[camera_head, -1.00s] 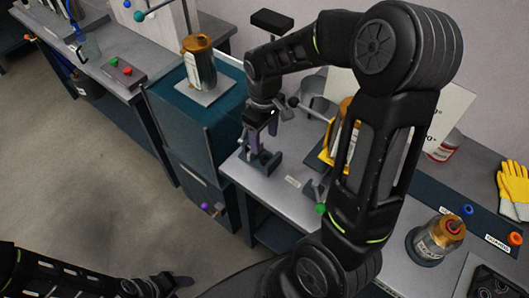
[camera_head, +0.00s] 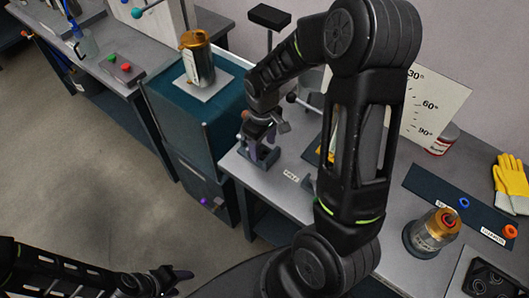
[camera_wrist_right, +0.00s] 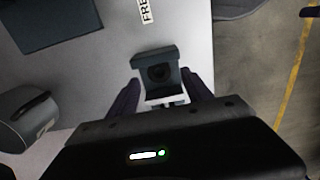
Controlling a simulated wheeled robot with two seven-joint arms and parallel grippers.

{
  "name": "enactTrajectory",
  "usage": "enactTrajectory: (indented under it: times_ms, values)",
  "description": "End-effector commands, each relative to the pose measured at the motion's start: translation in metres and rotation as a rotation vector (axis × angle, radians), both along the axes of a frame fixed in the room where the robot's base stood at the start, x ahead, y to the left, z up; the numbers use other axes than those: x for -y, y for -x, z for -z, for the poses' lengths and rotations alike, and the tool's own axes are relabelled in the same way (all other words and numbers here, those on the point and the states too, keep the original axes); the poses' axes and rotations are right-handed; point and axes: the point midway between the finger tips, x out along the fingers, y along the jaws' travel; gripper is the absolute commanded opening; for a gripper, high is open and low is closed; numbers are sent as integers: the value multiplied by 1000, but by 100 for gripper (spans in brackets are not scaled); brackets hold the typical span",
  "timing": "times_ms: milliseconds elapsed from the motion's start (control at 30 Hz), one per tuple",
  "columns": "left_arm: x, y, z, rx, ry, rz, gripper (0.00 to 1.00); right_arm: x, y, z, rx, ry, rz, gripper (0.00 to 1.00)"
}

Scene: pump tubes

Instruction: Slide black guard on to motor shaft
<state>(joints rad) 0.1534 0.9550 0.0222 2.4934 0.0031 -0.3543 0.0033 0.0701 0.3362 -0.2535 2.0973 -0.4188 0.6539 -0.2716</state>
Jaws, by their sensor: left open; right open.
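A dark block with a round hole (camera_wrist_right: 159,73) lies between the spread fingers of my right gripper (camera_wrist_right: 163,95) in the right wrist view; it may be the black guard. A pale piece shows at its near edge. In the head view, my right gripper (camera_head: 262,148) is open over the bench's left end, largely covering the block. A gold-topped cylinder with a red tip (camera_head: 434,232) stands on a dark round base at right; it may be the motor. My left gripper (camera_head: 178,281) is open and empty at bottom left, away from the bench.
A similar gold-topped cylinder (camera_head: 197,58) stands on a white plate on the teal cabinet (camera_head: 225,105). A white angle board (camera_head: 425,105), red-and-white can (camera_head: 443,140) and yellow gloves (camera_head: 511,178) are at the bench's rear. My right arm hides the bench's middle.

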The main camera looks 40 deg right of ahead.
Motion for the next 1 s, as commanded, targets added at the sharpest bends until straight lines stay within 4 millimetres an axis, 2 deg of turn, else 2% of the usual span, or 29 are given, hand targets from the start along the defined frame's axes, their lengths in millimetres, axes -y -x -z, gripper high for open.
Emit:
enactTrajectory:
  times_ms: [100,200,767,1000]
  values:
    - [0,0,-3,-1,-1,-1,52,0,1,15,-3,0,-1,58]
    - [0,0,-3,-1,-1,-1,52,0,0,21,0,0,0,58]
    - [0,1,-2,-1,-1,-1,52,0,0,21,1,1,0,58]
    - [0,1,-2,-1,-1,-1,52,0,0,21,1,1,0,40]
